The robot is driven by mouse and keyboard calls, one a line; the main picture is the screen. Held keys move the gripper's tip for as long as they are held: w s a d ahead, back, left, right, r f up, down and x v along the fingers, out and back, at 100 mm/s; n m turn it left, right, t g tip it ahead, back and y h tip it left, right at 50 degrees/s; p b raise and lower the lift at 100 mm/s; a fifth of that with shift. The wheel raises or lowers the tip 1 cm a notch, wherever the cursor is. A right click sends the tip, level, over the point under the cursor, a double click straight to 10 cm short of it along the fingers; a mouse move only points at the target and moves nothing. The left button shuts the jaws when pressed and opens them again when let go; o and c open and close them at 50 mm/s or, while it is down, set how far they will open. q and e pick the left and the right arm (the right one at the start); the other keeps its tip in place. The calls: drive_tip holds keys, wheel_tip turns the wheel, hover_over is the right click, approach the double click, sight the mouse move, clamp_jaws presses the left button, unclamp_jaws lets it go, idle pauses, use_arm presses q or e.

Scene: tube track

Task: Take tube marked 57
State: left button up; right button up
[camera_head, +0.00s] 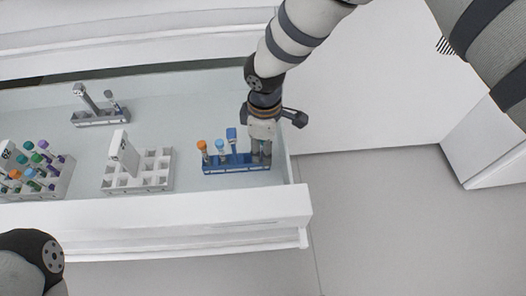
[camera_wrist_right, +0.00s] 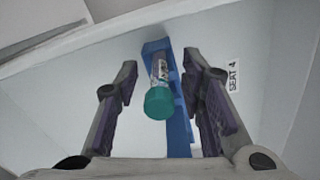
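A blue rack (camera_head: 236,169) stands near the right end of the counter. It holds an orange-capped tube (camera_head: 203,147) and a light-blue-capped tube (camera_head: 220,147). My right gripper (camera_head: 261,154) points down over the rack's right end. In the right wrist view, my right gripper (camera_wrist_right: 160,62) is open, with one finger on each side of a teal-capped tube (camera_wrist_right: 160,100) in the blue rack (camera_wrist_right: 178,130). I see no finger contact with this tube. Its label is too blurred to read, so I cannot tell which tube is marked 57. My left gripper is out of view.
A blue upright piece (camera_head: 231,136) rises from the rack beside my right gripper. Left of it are a grey rack (camera_head: 152,182) with a white block, a crowded tube rack (camera_head: 58,188) and a small grey rack (camera_head: 100,118). A "SEAT 4" label (camera_wrist_right: 235,75) lies beside the blue rack.

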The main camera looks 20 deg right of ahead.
drive_tip(key=shift+f, duration=0.45)
drive_tip(key=shift+r, duration=0.15)
clamp_jaws()
wheel_tip(320, 180, up, 10)
drive_tip(key=p, duration=0.3)
